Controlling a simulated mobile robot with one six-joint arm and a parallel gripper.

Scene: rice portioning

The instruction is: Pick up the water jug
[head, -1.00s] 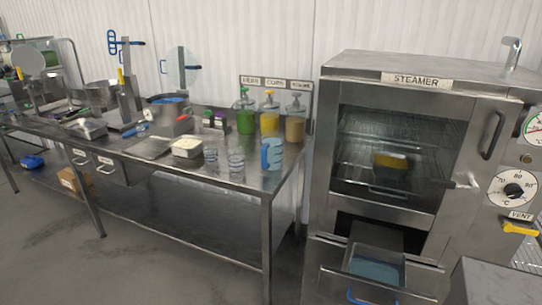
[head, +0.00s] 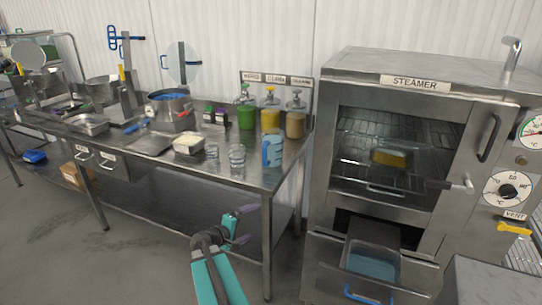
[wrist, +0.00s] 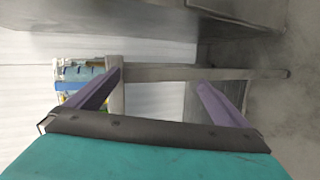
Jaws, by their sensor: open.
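The water jug (head: 272,151) is a light blue jug with a handle. It stands upright on the steel table (head: 240,182), near its right front corner. My gripper (head: 245,225) has teal parts and purple fingers. In the head view it shows in front of the table, lower in the picture than the jug and to its left, apart from it. The wrist view shows the two fingers (wrist: 160,80) spread with nothing held between them. A blue and yellow patch shows beyond the left finger there; I cannot tell what it is.
Two clear glasses (head: 237,158) and a white tub (head: 188,144) stand left of the jug. Green, yellow and brown pump bottles (head: 270,119) stand behind it. The steamer (head: 400,130) is to the right, with a drawer (head: 372,265) pulled out below. Floor is open before the table.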

